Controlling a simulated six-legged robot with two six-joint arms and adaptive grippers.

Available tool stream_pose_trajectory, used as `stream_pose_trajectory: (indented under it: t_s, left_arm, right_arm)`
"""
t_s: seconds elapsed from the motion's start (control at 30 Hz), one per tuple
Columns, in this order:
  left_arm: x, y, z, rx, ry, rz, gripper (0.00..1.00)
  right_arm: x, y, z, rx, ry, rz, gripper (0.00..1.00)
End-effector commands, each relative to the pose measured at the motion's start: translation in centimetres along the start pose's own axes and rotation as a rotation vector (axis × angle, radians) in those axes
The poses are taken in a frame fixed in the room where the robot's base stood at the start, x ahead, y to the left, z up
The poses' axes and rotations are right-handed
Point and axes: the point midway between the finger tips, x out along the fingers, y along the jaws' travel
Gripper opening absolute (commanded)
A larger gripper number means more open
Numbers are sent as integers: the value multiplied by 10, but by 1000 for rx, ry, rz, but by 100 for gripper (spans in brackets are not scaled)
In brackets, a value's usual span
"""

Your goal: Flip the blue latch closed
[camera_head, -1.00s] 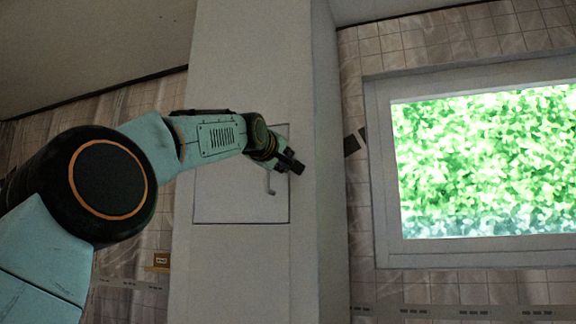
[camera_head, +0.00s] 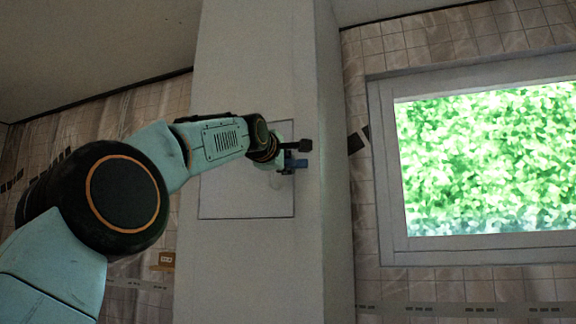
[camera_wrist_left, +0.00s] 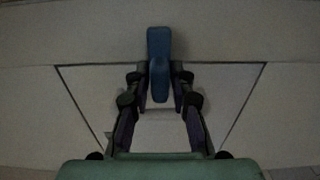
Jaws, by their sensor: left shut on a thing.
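The blue latch (camera_wrist_left: 159,48) shows in the left wrist view at the edge of the square panel (camera_wrist_left: 85,88), with its lower part between my left gripper's fingers (camera_wrist_left: 160,80). In the head view the latch (camera_head: 295,166) is a small blue piece at the right edge of the panel (camera_head: 230,200) on the pale column. My left gripper (camera_head: 298,156) is at the latch, shut on it, and its fingers cover part of it. My right gripper is in neither view.
The pale column (camera_head: 255,60) stands in front of a tiled wall (camera_head: 130,110). A framed window (camera_head: 480,165) with green outside is on the right. The column face below the panel is clear.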

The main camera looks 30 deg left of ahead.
Motion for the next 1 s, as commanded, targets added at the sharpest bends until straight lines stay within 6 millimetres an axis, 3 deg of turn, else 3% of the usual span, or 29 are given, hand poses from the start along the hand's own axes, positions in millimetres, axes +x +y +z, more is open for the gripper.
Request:
stream_pose_trajectory:
  t_s: [0.43,0.47,0.63,1.0]
  left_arm:
    - [2,-6,0,-11,-1,-15,0]
    - [2,-6,0,-11,-1,-15,25]
    - [2,-5,0,-10,0,-12,39]
    - [1,-1,0,10,0,-6,40]
  right_arm:
    - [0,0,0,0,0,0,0]
    - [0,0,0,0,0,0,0]
    - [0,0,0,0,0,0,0]
    - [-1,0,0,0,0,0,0]
